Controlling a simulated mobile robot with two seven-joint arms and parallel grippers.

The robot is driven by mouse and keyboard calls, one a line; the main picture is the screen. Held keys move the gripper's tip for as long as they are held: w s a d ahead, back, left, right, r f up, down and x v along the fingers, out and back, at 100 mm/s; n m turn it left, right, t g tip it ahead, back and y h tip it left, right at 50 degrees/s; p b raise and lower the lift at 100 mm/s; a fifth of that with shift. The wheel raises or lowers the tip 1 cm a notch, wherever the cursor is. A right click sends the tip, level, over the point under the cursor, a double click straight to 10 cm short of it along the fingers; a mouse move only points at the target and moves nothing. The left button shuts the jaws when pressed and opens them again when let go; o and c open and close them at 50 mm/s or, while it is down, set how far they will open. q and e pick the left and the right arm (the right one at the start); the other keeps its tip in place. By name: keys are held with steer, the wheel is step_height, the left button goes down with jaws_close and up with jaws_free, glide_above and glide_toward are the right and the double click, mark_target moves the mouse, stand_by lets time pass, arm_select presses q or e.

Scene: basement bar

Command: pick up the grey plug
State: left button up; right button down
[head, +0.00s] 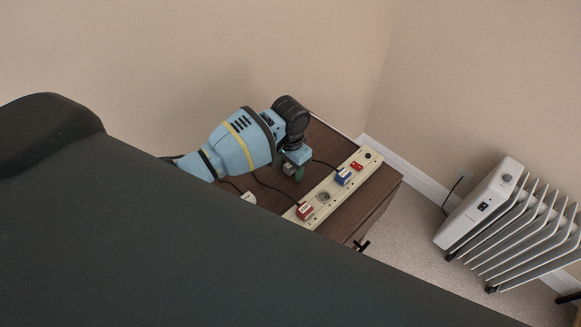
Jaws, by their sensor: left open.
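A pale grey-white piece (248,197), which looks like the grey plug, lies on the brown cabinet top (328,145) left of the power strip (334,188). It is small and partly hidden, so I cannot be sure of it. My left gripper (298,173) points down over the cabinet between that piece and the strip's blue plug. It is open, and I see nothing held in it. The fingertips are small, and I cannot tell their height above the top. My right gripper is not in view.
A red plug (305,211) and a blue plug (343,176) sit in the strip, with dark cables running left. A white radiator (510,220) stands right. A large dark shape hides the lower left. Walls close the back.

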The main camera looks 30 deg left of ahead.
arm_select(q)
steer(key=c, duration=1.1)
steer(key=shift+r, duration=0.1)
step_height(320, 180, up, 10)
steer(key=shift+f+p, duration=0.1)
steer(key=shift+p, duration=0.3)
